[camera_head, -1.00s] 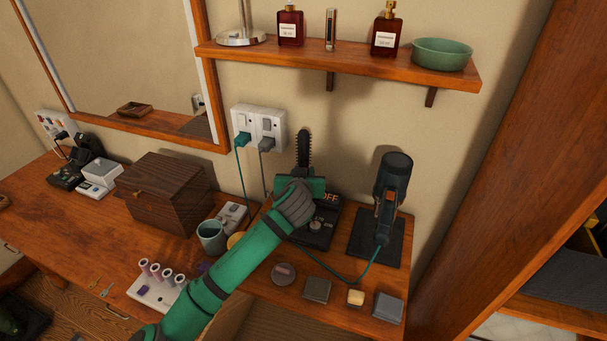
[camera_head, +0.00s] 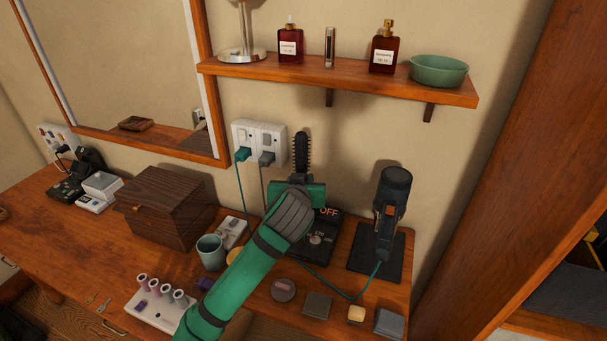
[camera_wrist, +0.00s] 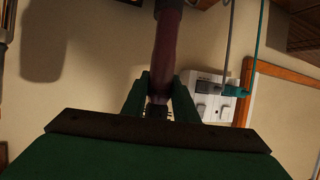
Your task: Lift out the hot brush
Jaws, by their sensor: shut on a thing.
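The hot brush shows its black bristled head (camera_head: 301,152) pointing up, above my gripper in the head view. In the wrist view, its dark brownish shaft (camera_wrist: 166,50) runs between my two green fingers. My gripper (camera_wrist: 160,88) is shut on it; the head view shows the gripper's green body (camera_head: 312,194) but hides most of the grip. A dark station (camera_head: 318,250) with a dial and a lit "OFF" display stands on the table just below and behind the hand. Whether the brush's lower end is clear of the station is hidden.
A hair dryer (camera_head: 392,205) stands on a dark pad at right, with a green cord crossing the table. A shelf (camera_head: 350,84) with bottles hangs above. Wall sockets (camera_head: 259,140) with plugs are behind. A wooden box (camera_head: 170,205) and cup (camera_head: 211,253) stand left.

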